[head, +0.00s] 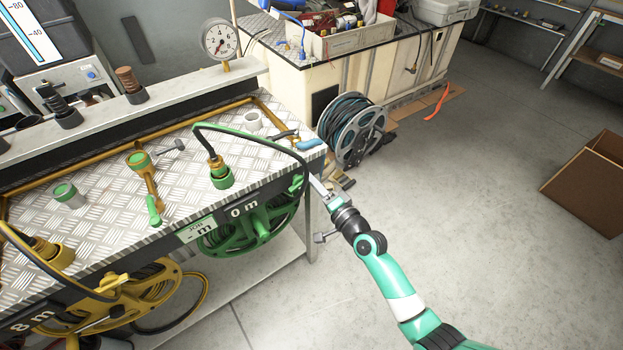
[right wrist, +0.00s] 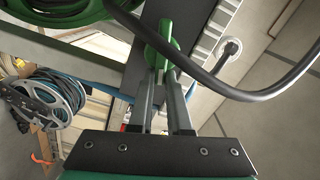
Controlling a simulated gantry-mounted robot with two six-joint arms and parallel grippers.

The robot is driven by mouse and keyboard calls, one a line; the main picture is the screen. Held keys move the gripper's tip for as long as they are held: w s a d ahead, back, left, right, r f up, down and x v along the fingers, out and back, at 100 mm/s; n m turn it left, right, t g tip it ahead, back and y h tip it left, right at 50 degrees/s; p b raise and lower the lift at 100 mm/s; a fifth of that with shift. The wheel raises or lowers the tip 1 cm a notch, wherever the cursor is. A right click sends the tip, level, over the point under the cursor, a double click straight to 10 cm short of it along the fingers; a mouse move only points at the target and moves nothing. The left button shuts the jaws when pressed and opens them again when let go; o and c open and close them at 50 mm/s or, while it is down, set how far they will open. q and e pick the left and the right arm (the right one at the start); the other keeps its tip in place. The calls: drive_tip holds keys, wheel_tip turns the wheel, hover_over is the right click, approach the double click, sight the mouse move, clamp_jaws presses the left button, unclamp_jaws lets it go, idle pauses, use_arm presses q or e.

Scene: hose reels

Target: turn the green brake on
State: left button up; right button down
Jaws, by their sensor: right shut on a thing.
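The green hose reel (head: 262,224) hangs under the front edge of the metal bench, beside a "0 m" label. Its green brake lever (head: 297,184) sits at the reel's upper right, near the bench corner. My right gripper (head: 316,186) reaches it from the lower right. In the right wrist view, my right gripper's fingers (right wrist: 161,82) are shut on the green brake lever (right wrist: 158,38), whose upper part shows beyond the fingertips. My left gripper is out of view.
A dark hose (head: 258,134) arcs from a brass fitting over the bench edge, close by my right gripper. A yellow reel (head: 130,300) hangs farther left. A blue-handled tool (head: 308,145) lies at the bench corner.

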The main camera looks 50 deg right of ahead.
drive_tip(key=shift+f+m, duration=0.2)
drive_tip(key=shift+m, duration=0.6)
drive_tip(key=shift+f+m, duration=0.2)
drive_tip(key=shift+m, duration=0.6)
drive_tip(key=c, duration=0.9)
unclamp_jaws()
drive_tip(key=shift+o, duration=0.2)
drive_tip(key=p+v, duration=0.1)
drive_tip(key=v, duration=1)
drive_tip(key=shift+s, duration=0.3)
